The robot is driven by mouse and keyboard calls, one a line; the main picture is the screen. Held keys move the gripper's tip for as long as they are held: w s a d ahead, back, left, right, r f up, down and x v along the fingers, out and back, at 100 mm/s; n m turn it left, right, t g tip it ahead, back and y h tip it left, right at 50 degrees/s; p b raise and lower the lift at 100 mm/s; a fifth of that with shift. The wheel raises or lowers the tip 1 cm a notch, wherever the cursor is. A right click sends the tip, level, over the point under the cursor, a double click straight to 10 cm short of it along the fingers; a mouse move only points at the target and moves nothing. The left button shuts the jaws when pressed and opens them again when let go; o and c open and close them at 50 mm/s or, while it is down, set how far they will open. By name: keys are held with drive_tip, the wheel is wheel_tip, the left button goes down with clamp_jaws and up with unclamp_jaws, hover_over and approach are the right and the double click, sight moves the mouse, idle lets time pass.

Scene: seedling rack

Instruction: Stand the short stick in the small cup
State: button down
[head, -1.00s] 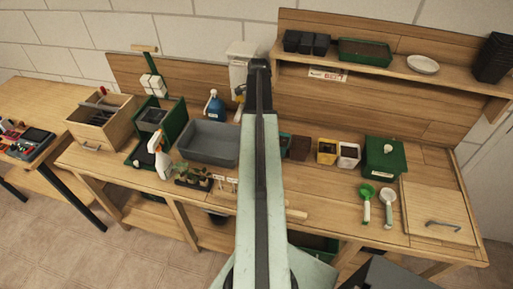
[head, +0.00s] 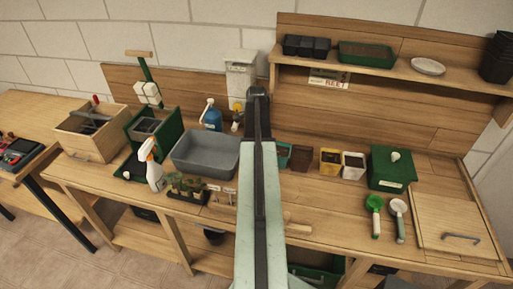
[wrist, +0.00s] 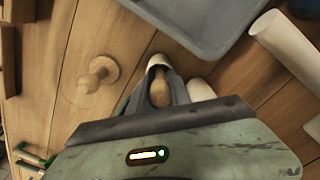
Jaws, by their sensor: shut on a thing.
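In the wrist view my gripper (wrist: 161,88) is shut on a short light-brown wooden piece with a rounded end, which I take for the short stick (wrist: 160,95). The stick shows between the two dark fingers, and its lower part is hidden. A pale, rounded white thing (wrist: 158,62) shows just beyond the fingertips, and another pale shape (wrist: 200,90) lies right of them. I cannot tell whether either is the small cup, or whether the stick touches them. In the head view my own arm hides the gripper.
A wooden peg on a round base (wrist: 97,75) stands left of the gripper. A grey tray (wrist: 185,20) lies beyond, and a white cylinder (wrist: 285,42) is at right. On the bench are a spray bottle (head: 152,170), a green box (head: 391,168) and two scoops, one green (head: 375,204).

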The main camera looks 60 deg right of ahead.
drive_tip(key=shift+f, duration=0.2)
drive_tip(key=c, duration=1.2)
unclamp_jaws()
drive_tip(key=shift+r, duration=0.1)
wheel_tip(320, 180, up, 13)
drive_tip(key=p, duration=1.2)
drive_tip(key=shift+f, duration=0.35)
